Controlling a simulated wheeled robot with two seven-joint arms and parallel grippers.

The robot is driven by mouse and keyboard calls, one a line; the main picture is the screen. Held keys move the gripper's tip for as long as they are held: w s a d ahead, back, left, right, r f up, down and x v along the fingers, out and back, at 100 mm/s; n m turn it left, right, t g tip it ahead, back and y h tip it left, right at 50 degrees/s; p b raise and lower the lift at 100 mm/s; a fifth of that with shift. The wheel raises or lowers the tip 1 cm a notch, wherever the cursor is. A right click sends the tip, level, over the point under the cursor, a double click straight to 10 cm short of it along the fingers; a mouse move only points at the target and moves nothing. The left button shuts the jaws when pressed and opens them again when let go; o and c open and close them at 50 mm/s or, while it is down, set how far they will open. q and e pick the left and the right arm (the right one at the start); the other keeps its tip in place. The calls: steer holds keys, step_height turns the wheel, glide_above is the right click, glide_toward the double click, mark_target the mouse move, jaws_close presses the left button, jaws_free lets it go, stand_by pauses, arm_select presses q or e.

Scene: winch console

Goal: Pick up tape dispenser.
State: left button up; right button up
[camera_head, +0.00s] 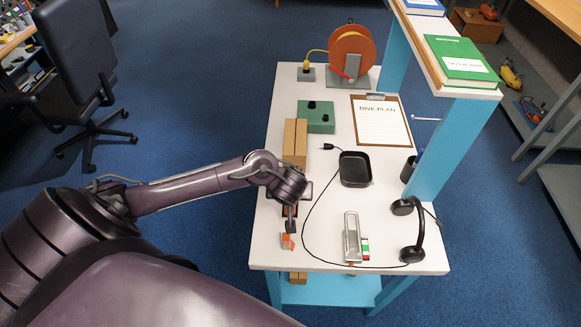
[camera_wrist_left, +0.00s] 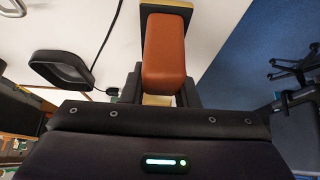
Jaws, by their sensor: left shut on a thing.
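My left gripper (camera_head: 290,226) is low over the near left part of the white table. It is shut on an orange-brown block-like thing (camera_wrist_left: 165,52), which sits between the dark fingers in the left wrist view. In the head view an orange piece (camera_head: 287,242) shows at the fingertips. It looks like the tape dispenser, but much of it is hidden by the gripper and its shape is unclear. I cannot tell whether it touches the table. My right gripper is not in view.
A black tray (camera_head: 355,169), a metal loop-shaped thing (camera_head: 352,238) and black headphones (camera_head: 418,235) lie to the right, with a cable between. Cardboard-coloured blocks (camera_head: 295,140) and a green block (camera_head: 317,115) stand behind. A blue shelf post (camera_head: 446,150) rises at right.

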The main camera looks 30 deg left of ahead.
arm_select(q)
step_height(320, 180, up, 15)
steer(key=p, duration=0.8)
